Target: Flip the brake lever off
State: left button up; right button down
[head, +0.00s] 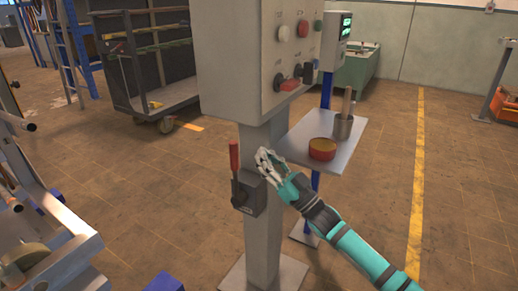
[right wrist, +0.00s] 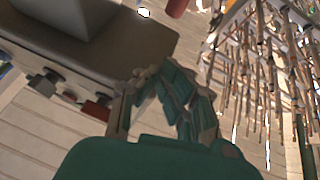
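The brake lever (head: 234,158) has a red grip and stands upright on a dark box (head: 249,194) on the side of a grey pedestal post (head: 262,235). My right gripper (head: 264,158) is to the right of the lever, at about the height of its grip, and appears apart from it. In the right wrist view its fingers (right wrist: 160,76) converge at the tips with nothing held between them. A red cylinder at the top edge of that view looks like the lever's grip (right wrist: 175,7). My left gripper is not in view.
The control box (head: 250,55) with buttons and switches overhangs the lever. A small shelf (head: 345,135) behind my right gripper carries a red round container (head: 322,149) and a metal cup (head: 342,127).

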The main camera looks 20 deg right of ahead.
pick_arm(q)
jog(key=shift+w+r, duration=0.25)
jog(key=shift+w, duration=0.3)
pick_arm(e)
jog(key=v, duration=0.3)
jog(key=f+v, duration=0.1)
jog(key=v, duration=0.1)
jog(key=shift+f, duration=0.15)
